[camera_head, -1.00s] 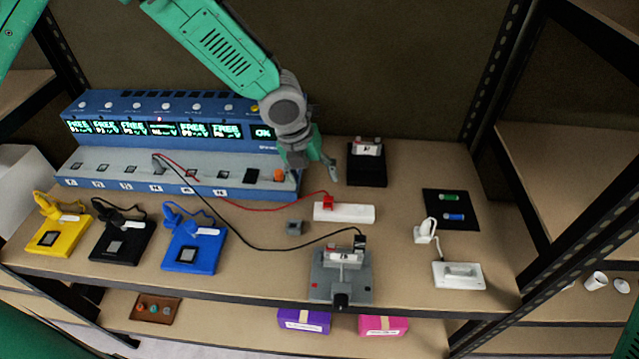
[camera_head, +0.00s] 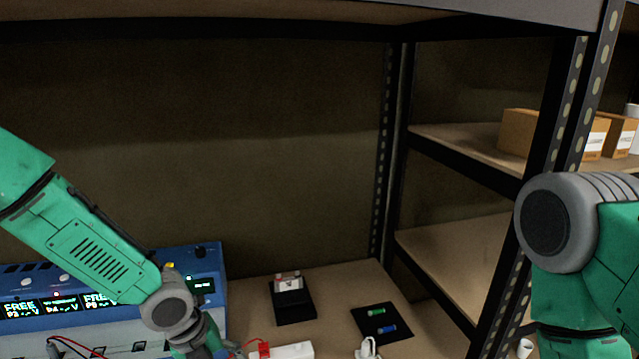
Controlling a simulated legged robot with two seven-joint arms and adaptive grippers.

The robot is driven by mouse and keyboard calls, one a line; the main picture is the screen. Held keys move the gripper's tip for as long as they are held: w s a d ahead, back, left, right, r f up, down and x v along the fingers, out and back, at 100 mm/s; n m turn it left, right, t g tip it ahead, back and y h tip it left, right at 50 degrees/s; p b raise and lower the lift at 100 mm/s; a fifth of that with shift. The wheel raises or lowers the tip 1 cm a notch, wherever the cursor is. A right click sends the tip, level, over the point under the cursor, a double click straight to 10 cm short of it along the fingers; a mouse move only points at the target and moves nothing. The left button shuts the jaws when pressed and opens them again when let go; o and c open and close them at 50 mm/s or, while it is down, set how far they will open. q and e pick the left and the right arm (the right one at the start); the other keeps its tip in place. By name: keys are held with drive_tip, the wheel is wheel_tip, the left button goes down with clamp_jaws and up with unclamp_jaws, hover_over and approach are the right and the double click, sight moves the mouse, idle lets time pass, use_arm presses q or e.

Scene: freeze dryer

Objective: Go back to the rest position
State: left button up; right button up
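My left arm comes in from the left, over the blue charging station (camera_head: 215,262) with its lit displays. My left gripper (camera_head: 226,350) is at the bottom edge, in front of the station's right end and left of the white power strip. It is partly cut off, so whether it is open or shut cannot be seen. My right arm shows at the right edge, in front of the shelf post. Its gripper is out of view.
A black stand (camera_head: 293,302) holds a small white and red device. A black mat (camera_head: 385,332) carries a green and a blue cylinder. The white strip (camera_head: 290,351) and a white plug (camera_head: 368,348) are at the bottom. Side shelves hold cardboard boxes (camera_head: 517,131).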

use_arm(q)
drive_tip(key=s+d+f+n, duration=0.1)
drive_tip(key=s+f+n, duration=0.1)
drive_tip(key=s+n, duration=0.1)
drive_tip(key=s+d+f+n+g, duration=0.1)
drive_tip(key=s+f+n, duration=0.1)
drive_tip(key=s+n, duration=0.2)
drive_tip(key=s+d+f+n+h, duration=0.1)
drive_tip(key=s+f+n, duration=0.1)
drive_tip(key=s, duration=0.4)
drive_tip(key=shift+d+f+n+g, duration=0.15)
drive_tip(key=shift+f+n+g, duration=0.2)
drive_tip(key=shift+n, duration=0.35)
drive_tip(key=s+a+f+n+y, duration=0.25)
drive_tip(key=s+a+n, duration=0.35)
drive_tip(key=s+n, duration=0.35)
drive_tip(key=s+a+f+n+y, duration=0.1)
drive_tip(key=s+a+f+n, duration=0.2)
drive_tip(key=s+a+n, duration=0.45)
wheel_tip(320, 180, down, 8)
drive_tip(key=w+d+n+b, duration=0.1)
drive_tip(key=d+n+b, duration=0.1)
drive_tip(key=b, duration=0.7)
drive_tip(key=shift+w+d+f+b, duration=0.2)
drive_tip(key=shift+w+d+b, duration=0.15)
drive_tip(key=shift+d+b, duration=0.05)
use_arm(e)
wheel_tip(320, 180, down, 10)
drive_tip(key=d, duration=0.2)
drive_tip(key=shift+s, duration=0.15)
